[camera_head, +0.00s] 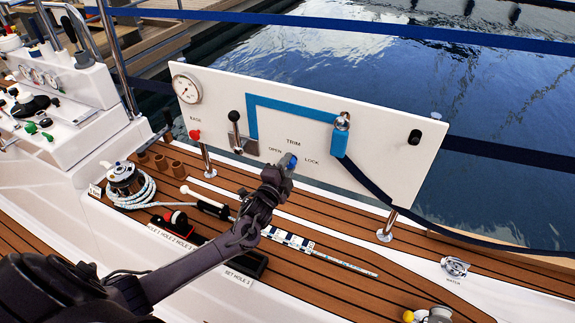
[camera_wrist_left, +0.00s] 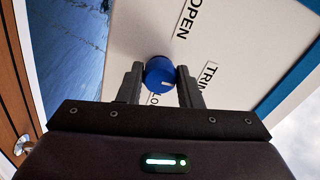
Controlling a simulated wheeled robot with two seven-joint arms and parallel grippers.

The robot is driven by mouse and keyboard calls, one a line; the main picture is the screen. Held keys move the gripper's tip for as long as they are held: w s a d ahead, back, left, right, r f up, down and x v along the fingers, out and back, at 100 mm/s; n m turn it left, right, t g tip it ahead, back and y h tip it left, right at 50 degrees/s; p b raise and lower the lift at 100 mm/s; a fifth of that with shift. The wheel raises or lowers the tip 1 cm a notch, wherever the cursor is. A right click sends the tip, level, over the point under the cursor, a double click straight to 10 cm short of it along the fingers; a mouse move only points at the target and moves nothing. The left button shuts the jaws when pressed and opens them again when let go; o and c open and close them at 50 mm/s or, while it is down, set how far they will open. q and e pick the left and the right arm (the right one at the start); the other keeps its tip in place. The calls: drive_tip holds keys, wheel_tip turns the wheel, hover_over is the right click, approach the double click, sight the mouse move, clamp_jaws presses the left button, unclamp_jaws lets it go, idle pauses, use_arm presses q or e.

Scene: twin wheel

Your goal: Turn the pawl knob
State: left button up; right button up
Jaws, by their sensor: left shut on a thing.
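A small blue knob (camera_head: 291,160) sits low on the white panel (camera_head: 385,155), between the labels OPEN and LOCK and below the label TRIM. It also shows in the left wrist view (camera_wrist_left: 159,72) as a round blue cap with a short white mark. My left gripper (camera_head: 284,168) is at the panel, shut on the knob, with one finger (camera_wrist_left: 131,84) on each side of it. The fingers and wrist hide part of the knob's surroundings and part of the LOCK label in the wrist view. My right gripper is not in view.
The panel also carries a gauge (camera_head: 187,89), a black-knobbed lever (camera_head: 235,130), a blue strip (camera_head: 290,104) and a metal fitting with a dark blue strap. A winch (camera_head: 124,178) with rope and a striped rod (camera_head: 300,243) are on the teak deck. Water lies behind.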

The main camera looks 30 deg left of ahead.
use_arm(q)
drive_tip(key=shift+m, duration=0.3)
drive_tip(key=o, duration=1)
drive_tip(key=shift+s, duration=0.1)
drive_tip(key=s, duration=0.7)
drive_tip(key=shift+s+d, duration=0.25)
drive_tip(key=shift+s, duration=0.1)
